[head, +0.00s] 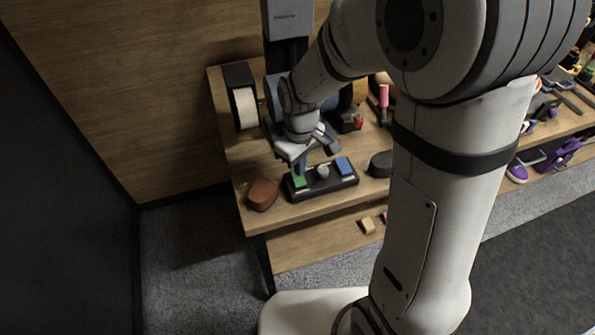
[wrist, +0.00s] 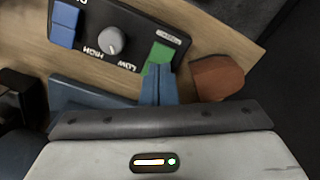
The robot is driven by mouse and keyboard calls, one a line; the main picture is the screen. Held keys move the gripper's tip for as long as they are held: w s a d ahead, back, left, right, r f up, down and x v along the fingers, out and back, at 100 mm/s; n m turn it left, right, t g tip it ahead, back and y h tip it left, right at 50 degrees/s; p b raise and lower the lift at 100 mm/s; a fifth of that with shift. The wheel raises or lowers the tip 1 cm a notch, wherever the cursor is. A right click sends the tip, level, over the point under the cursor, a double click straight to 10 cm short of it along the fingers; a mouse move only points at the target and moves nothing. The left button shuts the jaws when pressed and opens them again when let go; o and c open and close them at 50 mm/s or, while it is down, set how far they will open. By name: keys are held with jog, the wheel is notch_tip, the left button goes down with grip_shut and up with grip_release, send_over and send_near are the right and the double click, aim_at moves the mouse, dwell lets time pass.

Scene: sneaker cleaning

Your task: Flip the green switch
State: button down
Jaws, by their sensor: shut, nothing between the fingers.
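The green switch (wrist: 161,54) sits at one end of a black control box (head: 322,188). The box also carries a grey knob (wrist: 112,40) marked LOW and HIGH and a blue switch (wrist: 66,24). In the head view the green switch (head: 298,181) is at the box's left end. My gripper (wrist: 158,72) is shut and empty, its fingertips right at the near edge of the green switch and overlapping it in the wrist view. I cannot tell whether they touch it.
A reddish-brown block (wrist: 216,77) lies close beside the green switch; it also shows in the head view (head: 263,194). A white roller (head: 244,108), a pink-handled tool (head: 384,96) and a dark rounded object (head: 380,164) stand around the box on the wooden bench (head: 300,212).

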aim_at(301, 180)
jog(key=shift+r+p, duration=1.35)
jog(key=shift+r, duration=0.8)
jog(key=s+d+r+m+t, duration=0.3)
jog(key=s+d+r+m, duration=0.6)
jog(key=s+d+r, duration=0.3)
jog(key=shift+s+d, duration=0.15)
jog(key=shift+s, duration=0.05)
